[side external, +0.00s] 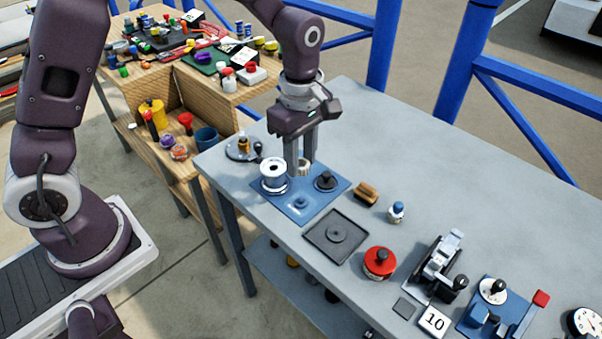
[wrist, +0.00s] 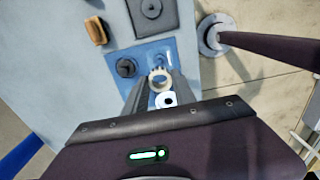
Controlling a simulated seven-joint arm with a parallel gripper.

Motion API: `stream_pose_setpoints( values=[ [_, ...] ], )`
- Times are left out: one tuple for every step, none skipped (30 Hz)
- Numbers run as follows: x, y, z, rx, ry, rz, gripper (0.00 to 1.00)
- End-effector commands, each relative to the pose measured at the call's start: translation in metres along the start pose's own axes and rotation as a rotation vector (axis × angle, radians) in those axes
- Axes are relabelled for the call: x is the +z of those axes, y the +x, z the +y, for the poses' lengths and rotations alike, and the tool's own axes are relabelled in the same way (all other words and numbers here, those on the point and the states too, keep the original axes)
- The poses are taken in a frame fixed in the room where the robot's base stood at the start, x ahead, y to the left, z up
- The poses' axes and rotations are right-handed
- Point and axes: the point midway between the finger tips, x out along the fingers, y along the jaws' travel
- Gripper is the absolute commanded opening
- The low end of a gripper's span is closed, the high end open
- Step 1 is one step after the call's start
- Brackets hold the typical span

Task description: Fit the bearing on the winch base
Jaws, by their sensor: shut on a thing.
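My gripper (side external: 303,166) is shut on a pale, notched ring, the bearing (side external: 303,169), and holds it over the blue mat (side external: 311,212). The wrist view shows the bearing (wrist: 159,79) between the fingertips, its open middle facing the camera. A dark round piece with a short central post (side external: 325,181), which looks like the winch base, stands on the mat to the right of the bearing. It also shows in the wrist view (wrist: 126,67), apart from the bearing. A white spool-like drum (side external: 273,175) stands on the mat to the left of my gripper.
A square dark tray (side external: 318,238) lies in front of the mat. A brown wooden block (side external: 366,194) and a small blue-topped bottle (side external: 396,212) are to the right. A round grey plate with fittings (side external: 238,152) is behind left. The back right of the table is clear.

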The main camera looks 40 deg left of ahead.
Motion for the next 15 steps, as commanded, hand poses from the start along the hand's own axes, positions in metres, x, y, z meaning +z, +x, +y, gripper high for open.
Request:
stream_pose_setpoints(
  values=[
    [0.000,-0.002,0.000,0.001,0.000,0.000,0.00],
    [0.000,-0.003,0.000,0.001,0.000,0.000,0.00],
    [0.000,-0.003,0.000,0.001,0.000,0.000,0.00],
    [0.000,-0.003,0.000,0.000,0.000,0.000,0.00],
    [0.000,-0.003,0.000,0.000,0.000,0.000,0.00],
    [0.000,-0.003,0.000,0.000,0.000,0.000,0.00],
    [0.000,-0.002,0.000,0.000,0.000,0.000,0.00],
    [0.000,-0.002,0.000,0.000,0.000,0.000,0.00],
    [0.000,-0.003,0.000,0.001,0.000,0.000,0.00],
    [0.000,-0.004,0.000,0.001,0.000,0.000,0.00],
    [0.000,-0.006,0.001,0.002,0.000,0.000,0.00],
    [0.000,-0.008,0.001,0.002,0.000,0.000,0.00],
    [0.000,-0.010,0.001,0.002,0.000,0.000,0.00],
    [0.000,-0.012,0.001,0.003,0.000,0.000,0.00],
    [0.000,-0.015,0.001,0.002,0.000,0.000,0.00]
  ],
)
